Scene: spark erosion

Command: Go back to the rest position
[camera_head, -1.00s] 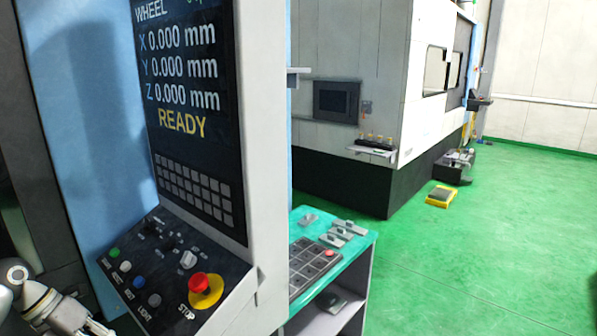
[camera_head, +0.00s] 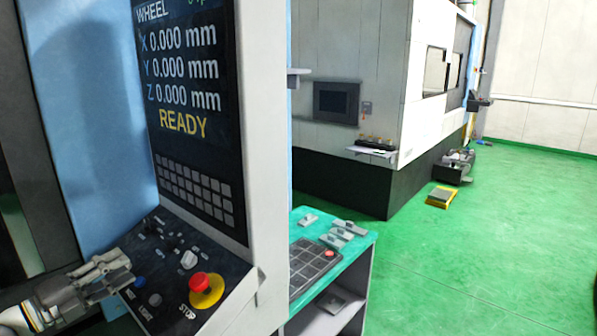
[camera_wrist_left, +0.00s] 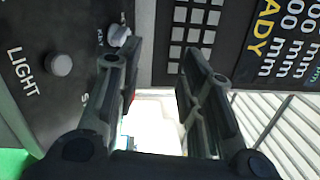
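My left gripper (camera_head: 134,268) is at the lower left of the head view, in front of the left part of the machine's control panel (camera_head: 232,283). In the left wrist view its two fingers (camera_wrist_left: 148,75) stand apart with nothing between them. The gripper hides some buttons in the head view. My right gripper is not in view.
The screen (camera_head: 185,75) above the panel reads READY. A teal-topped table (camera_head: 352,254) with a dark grid tray (camera_head: 312,266) and several grey parts stands right of the machine. A second machine (camera_head: 345,180) is behind.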

